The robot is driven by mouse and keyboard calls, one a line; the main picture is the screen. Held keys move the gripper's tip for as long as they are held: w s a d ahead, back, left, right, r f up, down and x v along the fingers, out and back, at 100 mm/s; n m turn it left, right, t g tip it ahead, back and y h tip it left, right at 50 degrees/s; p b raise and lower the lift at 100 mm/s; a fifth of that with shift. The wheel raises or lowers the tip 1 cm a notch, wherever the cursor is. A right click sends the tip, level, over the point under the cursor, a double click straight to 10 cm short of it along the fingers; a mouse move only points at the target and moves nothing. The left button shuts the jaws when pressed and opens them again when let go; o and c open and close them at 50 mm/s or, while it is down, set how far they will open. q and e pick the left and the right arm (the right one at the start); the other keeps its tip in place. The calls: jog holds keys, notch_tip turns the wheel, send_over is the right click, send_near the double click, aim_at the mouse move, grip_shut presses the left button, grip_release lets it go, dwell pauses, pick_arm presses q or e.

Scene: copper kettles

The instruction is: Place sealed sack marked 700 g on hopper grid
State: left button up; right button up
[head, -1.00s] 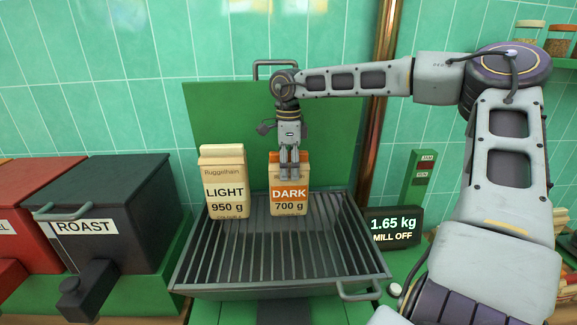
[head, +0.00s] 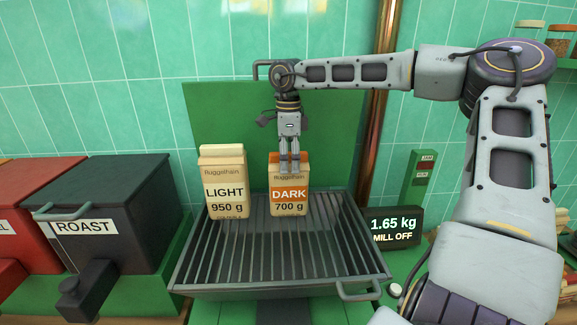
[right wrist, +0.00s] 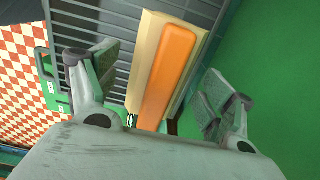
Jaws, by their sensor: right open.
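The sack marked DARK 700 g (head: 289,195) stands upright on the hopper grid (head: 245,265), toward its back. My right gripper (head: 290,168) is above and at the top of this sack, pointing down. In the right wrist view the right gripper's fingers (right wrist: 160,85) are spread wide on either side of the sack's orange top (right wrist: 167,75), with gaps between. A second sack marked LIGHT 950 g (head: 225,190) stands upright on the grid to the left. My left gripper is not in view.
A display (head: 393,228) right of the grid reads 1.65 kg, MILL OFF. A green raised lid (head: 325,125) stands behind the grid, with a copper pipe (head: 380,120) beside it. A dark ROAST bin (head: 110,205) stands left. The grid's front is clear.

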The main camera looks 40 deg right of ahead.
notch_tip(320, 180, up, 10)
jog(key=shift+b, duration=0.3)
dwell(0.7)
